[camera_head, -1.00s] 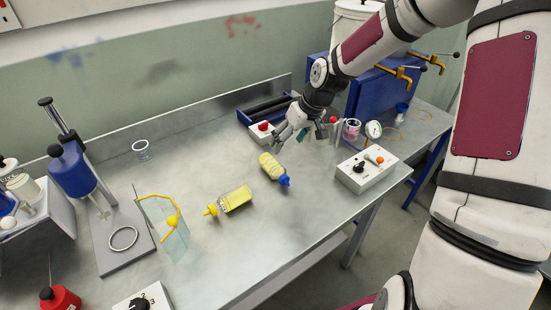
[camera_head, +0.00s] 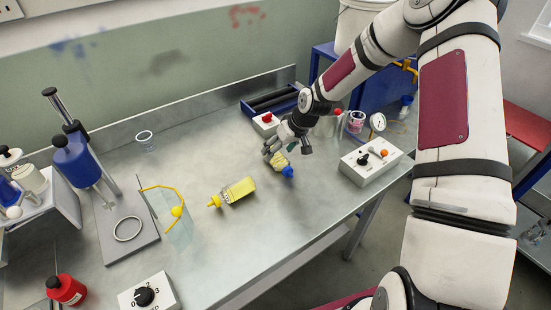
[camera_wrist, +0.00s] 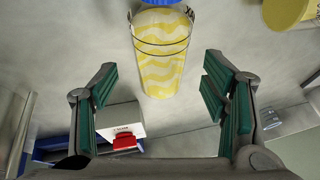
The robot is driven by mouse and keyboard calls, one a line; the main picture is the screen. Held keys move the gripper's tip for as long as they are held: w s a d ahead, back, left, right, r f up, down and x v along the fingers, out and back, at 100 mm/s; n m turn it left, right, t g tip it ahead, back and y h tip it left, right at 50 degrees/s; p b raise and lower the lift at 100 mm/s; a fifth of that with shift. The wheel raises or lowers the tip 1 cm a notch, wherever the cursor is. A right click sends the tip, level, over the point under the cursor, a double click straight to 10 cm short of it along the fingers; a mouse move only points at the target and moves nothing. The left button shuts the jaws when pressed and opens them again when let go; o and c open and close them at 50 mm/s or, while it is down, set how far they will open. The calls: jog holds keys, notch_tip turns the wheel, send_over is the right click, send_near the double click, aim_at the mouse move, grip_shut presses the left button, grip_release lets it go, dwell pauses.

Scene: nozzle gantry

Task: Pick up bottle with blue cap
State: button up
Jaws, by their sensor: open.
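The bottle with the blue cap (camera_head: 280,164) lies on its side on the metal table, with a yellow wavy-patterned body and its blue cap toward the table's front edge. My gripper (camera_head: 288,148) is low over the table at the bottle's far end and partly hides it. In the wrist view the bottle (camera_wrist: 161,55) lies ahead of the open, empty jaws (camera_wrist: 163,95), roughly centred between them, its cap cut by the top edge. The green-padded fingers stand apart on either side of its near end. I cannot tell whether they touch it.
A second yellow bottle with a yellow cap (camera_head: 234,192) lies left of it. A white control box (camera_head: 370,162) stands to the right, and a box with a red button (camera_head: 266,122) behind. A clear shield with a yellow frame (camera_head: 172,220) stands further left.

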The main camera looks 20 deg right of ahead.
jog(key=shift+x, duration=1.5)
jog(key=shift+c, duration=0.2)
jog(key=c, duration=1.3)
